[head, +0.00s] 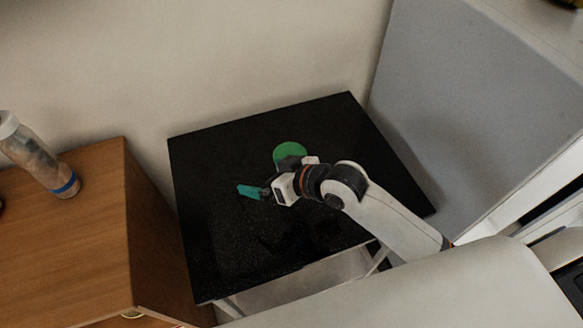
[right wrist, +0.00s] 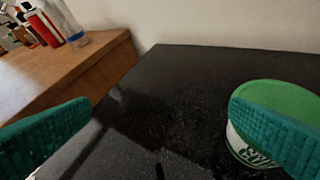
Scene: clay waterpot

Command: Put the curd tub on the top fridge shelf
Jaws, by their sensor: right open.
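The curd tub, with a green lid (head: 289,150), stands upright on a black table (head: 225,150). In the right wrist view the tub (right wrist: 243,147) is white with green lettering and sits at the right edge. My right gripper (head: 266,174) is open and low over the table beside the tub. Its teal fingers are spread wide in the right wrist view (right wrist: 165,130), with only tabletop between them. The right finger covers part of the tub; I cannot tell if they touch. My left gripper is out of view. No fridge shelf can be made out.
A tall grey-sided unit (head: 465,105), possibly the fridge, stands right of the table. A wooden cabinet (head: 65,225) at left bears a bottle (head: 38,155); several bottles (right wrist: 45,25) show there in the right wrist view. A wall is behind. The table's left part is clear.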

